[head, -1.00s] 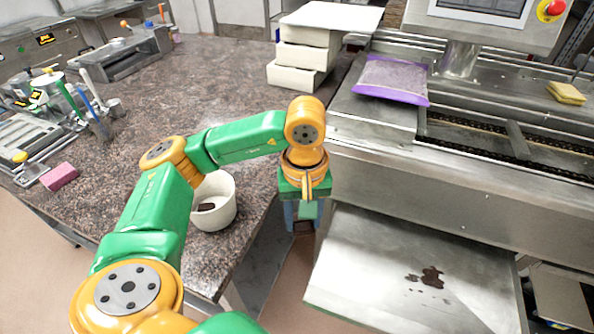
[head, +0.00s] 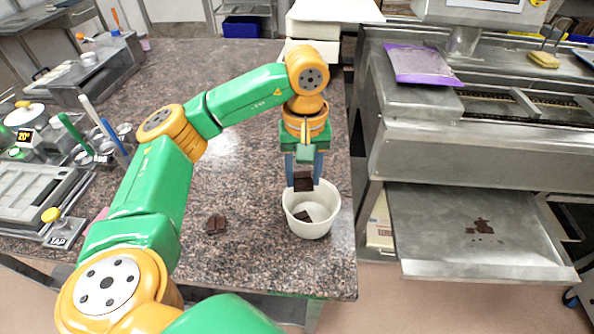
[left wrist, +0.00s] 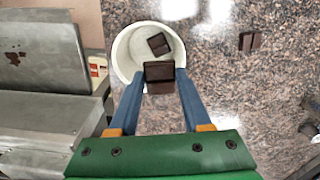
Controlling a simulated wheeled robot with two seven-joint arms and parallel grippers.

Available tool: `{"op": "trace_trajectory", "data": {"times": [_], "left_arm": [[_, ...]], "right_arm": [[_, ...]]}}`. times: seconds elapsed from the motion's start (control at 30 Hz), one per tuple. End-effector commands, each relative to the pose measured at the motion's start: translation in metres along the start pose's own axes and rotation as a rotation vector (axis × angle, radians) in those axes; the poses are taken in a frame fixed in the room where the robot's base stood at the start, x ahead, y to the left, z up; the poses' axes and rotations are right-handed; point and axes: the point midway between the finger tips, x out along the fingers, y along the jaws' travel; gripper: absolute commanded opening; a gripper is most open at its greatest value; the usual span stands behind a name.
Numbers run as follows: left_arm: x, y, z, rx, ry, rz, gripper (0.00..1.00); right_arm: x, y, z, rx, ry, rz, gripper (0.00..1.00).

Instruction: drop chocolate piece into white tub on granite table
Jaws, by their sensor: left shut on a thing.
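My left gripper (head: 303,181) is shut on a dark chocolate piece (head: 303,183), held over the rear part of the white tub (head: 312,227). The held piece also shows between the fingertips in the left wrist view (left wrist: 158,72). The round white tub stands on the speckled granite table (head: 240,160), near its right edge. Another chocolate piece (head: 302,216) lies inside the tub; it also shows in the left wrist view (left wrist: 158,44). A further chocolate piece (head: 215,224) lies on the granite, left of the tub. My right gripper is not in view.
A steel machine with a sloped tray (head: 470,245) bearing chocolate smears (head: 480,227) stands to the right, across a gap. White boxes (head: 325,32) are stacked behind the tub. Tools and a scale-like device (head: 60,232) crowd the left.

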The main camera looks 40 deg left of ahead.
Motion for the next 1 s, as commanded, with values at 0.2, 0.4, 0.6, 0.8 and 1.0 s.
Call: {"op": "trace_trajectory", "data": {"times": [0.2, 0.4, 0.6, 0.8, 1.0], "left_arm": [[0.042, -0.001, 0.0, -0.002, -0.001, -0.001, 0.0], [0.051, -0.001, 0.0, -0.002, 0.0, -0.001, 0.0], [0.049, -0.001, 0.0, -0.002, 0.0, -0.001, 0.62], [0.049, -0.001, 0.0, -0.002, 0.0, 0.0, 0.83], [0.046, 0.0, 0.0, -0.002, 0.001, 0.001, 0.83]], "right_arm": [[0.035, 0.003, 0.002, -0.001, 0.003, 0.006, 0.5], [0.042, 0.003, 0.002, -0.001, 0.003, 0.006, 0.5], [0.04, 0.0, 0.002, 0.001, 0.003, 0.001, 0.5], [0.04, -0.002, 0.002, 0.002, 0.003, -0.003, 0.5], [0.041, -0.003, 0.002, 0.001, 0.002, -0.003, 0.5]]}}
